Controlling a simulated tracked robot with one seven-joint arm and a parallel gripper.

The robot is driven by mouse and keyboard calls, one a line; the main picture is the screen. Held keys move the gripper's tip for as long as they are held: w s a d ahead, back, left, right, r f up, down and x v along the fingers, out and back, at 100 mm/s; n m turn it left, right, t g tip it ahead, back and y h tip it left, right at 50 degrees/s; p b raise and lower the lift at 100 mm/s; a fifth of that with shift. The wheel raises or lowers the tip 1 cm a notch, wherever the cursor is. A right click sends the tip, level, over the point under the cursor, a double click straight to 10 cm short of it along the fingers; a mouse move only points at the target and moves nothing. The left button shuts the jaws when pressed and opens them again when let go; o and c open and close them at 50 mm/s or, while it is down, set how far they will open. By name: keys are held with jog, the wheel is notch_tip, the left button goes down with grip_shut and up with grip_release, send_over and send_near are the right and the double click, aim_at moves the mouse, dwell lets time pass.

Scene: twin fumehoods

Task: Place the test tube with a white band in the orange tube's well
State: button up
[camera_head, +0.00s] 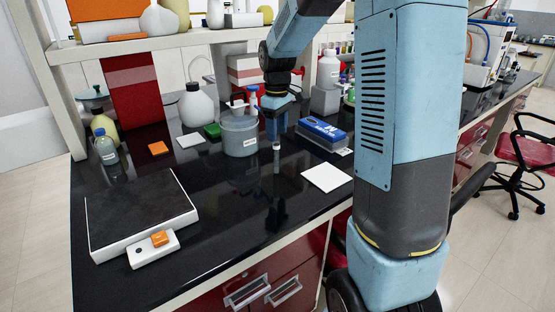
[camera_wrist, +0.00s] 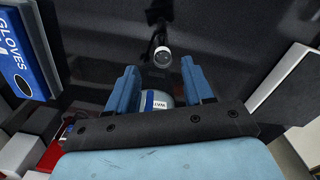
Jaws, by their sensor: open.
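My gripper (camera_head: 277,136) points down over the black bench, just right of the grey labelled beaker. In the wrist view my gripper (camera_wrist: 160,72) has its two blue fingers apart, with nothing seen clasped between them. A small dark piece with a white end (camera_wrist: 162,57) shows just beyond the fingertips; it looks like the white-banded tube. In the head view a small white spot (camera_head: 277,146) shows right below the fingers. A white block (camera_head: 140,258) at the front left holds an orange piece (camera_head: 159,238) and has a dark round hole beside it.
The grey beaker (camera_head: 239,138) stands close left of my gripper. A blue gloves box (camera_head: 322,131) is close on the right, with a white sheet (camera_head: 326,177) in front. A dark flat plate (camera_head: 140,212) lies behind the white block. The bench middle is clear.

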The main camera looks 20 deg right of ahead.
aim_at(276, 143)
jog(key=shift+a+f, duration=0.15)
jog(key=shift+f, duration=2.75)
jog(key=shift+c, duration=0.4)
grip_shut()
